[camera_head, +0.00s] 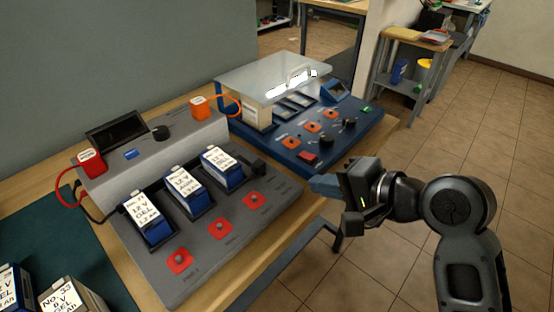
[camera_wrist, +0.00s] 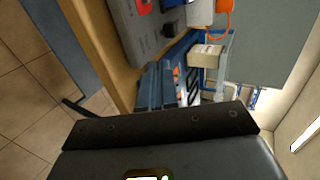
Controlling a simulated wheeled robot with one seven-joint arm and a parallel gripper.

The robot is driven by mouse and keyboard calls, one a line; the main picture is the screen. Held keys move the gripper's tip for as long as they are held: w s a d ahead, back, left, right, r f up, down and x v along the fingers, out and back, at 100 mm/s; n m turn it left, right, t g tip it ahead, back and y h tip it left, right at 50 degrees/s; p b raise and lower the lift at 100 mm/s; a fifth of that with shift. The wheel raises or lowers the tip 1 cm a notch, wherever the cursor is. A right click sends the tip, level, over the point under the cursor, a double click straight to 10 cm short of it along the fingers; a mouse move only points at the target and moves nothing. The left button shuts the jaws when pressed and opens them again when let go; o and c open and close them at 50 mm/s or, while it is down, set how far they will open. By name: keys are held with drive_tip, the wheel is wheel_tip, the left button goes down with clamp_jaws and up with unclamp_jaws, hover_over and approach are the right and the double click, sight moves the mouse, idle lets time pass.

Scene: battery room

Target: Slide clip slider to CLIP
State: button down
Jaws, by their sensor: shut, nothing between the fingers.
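The grey battery station (camera_head: 200,250) stands on the wooden bench with three blue-and-white batteries in its bays. A small black block (camera_head: 253,165) sits at the right end of its bay row; it may be the clip slider, but I read no CLIP marking. My gripper (camera_head: 318,186) is shut and empty, to the right of the station's right edge and in front of the blue device. Its blue fingers (camera_wrist: 158,87) show close together in the wrist view, apart from the station, with part of the station (camera_wrist: 150,35) above them.
The blue device (camera_head: 325,135) with a raised clear lid (camera_head: 270,75) stands behind my gripper. Red (camera_head: 90,162) and orange (camera_head: 204,107) clamps with cables sit on the station's back ledge. More batteries (camera_head: 70,297) stand at lower left. Open floor lies to the right.

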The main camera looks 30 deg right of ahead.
approach(262, 168)
drive_tip(key=f, duration=0.1)
drive_tip(key=w+f, duration=0.1)
drive_tip(key=f, duration=0.1)
drive_tip(key=shift+w+a+f, duration=0.15)
drive_tip(key=shift+w+a, duration=0.05)
drive_tip(key=shift+a, duration=0.1)
drive_tip(key=shift+w+a+p, duration=0.2)
drive_tip(key=shift+w+p, duration=0.05)
drive_tip(key=shift+w, duration=0.35)
drive_tip(key=shift+w+a+p, duration=0.15)
drive_tip(key=shift+w+p, duration=0.05)
drive_tip(key=shift+w, duration=0.4)
drive_tip(key=shift+w+a, duration=0.25)
drive_tip(key=shift+w, duration=0.45)
drive_tip(key=w, duration=0.2)
drive_tip(key=w+a+p, duration=0.1)
drive_tip(key=w+p, duration=0.1)
drive_tip(key=w, duration=0.1)
drive_tip(key=shift+w+a, duration=0.35)
drive_tip(key=shift+a, duration=0.05)
